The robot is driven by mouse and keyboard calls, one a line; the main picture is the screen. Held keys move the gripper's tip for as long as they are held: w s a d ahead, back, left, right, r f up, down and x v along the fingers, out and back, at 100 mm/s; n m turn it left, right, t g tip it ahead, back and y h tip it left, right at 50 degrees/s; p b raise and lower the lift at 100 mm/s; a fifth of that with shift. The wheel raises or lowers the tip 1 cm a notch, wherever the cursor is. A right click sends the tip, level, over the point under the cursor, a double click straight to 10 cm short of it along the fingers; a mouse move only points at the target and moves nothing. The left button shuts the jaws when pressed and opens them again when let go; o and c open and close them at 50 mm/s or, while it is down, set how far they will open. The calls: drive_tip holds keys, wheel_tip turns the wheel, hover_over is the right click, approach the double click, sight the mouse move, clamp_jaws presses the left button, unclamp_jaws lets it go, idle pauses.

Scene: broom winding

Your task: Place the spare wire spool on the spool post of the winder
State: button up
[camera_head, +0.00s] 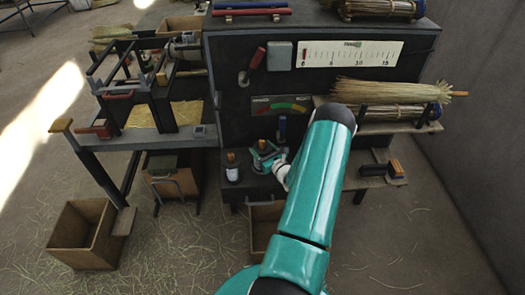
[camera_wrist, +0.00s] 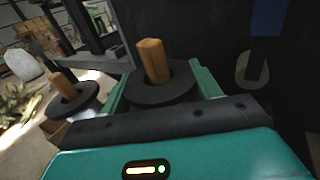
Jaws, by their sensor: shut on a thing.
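A dark spool (camera_wrist: 187,90) with a wooden peg (camera_wrist: 153,60) standing up through its middle sits between the teal fingers of my gripper (camera_wrist: 160,84). My gripper (camera_head: 265,157) is shut on this spool, which is upright. In the head view it is low in front of the dark winder cabinet (camera_head: 235,110); I cannot tell whether the spool touches the ledge below. A second dark spool (camera_head: 232,171) with a wooden peg stands just left of my gripper, apart from it; it also shows in the wrist view (camera_wrist: 75,102). The spool's underside is hidden.
A blue-topped upright (camera_head: 282,127) stands behind my gripper, with a grey round base (camera_wrist: 252,69) at right in the wrist view. A bench with a frame (camera_head: 140,140) is at left. A broom (camera_head: 390,92) lies on a shelf at right. Open wooden boxes (camera_head: 68,250) stand on the floor.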

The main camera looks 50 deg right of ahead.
drive_tip(key=shift+f, duration=0.25)
drive_tip(key=shift+f, duration=0.15)
drive_tip(key=o, duration=1.4)
drive_tip(key=shift+o, duration=0.2)
